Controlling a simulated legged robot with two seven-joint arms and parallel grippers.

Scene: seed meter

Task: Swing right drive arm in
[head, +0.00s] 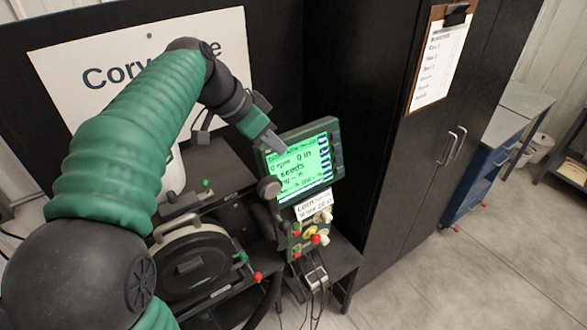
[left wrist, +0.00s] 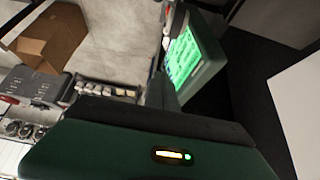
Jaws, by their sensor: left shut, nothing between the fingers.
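The seed meter (head: 190,262), a round dark housing with a pale rim, sits on the stand at lower left in the head view. A lever end with a red knob (head: 257,277) is at its right side. A dark round knob (head: 269,187) is beside the monitor's left edge. I cannot tell for sure which part is the right drive arm. My left gripper (head: 275,144) is shut and empty, at the upper left of the green-lit monitor (head: 303,165); whether it touches is unclear. The monitor also shows in the left wrist view (left wrist: 184,57). My right gripper is not in view.
A control panel (head: 312,235) with red, yellow and white knobs is below the monitor, with cables under it. A black cabinet (head: 400,170) with a clipboard (head: 441,55) stands at right. A cardboard box (left wrist: 50,38) shows in the left wrist view.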

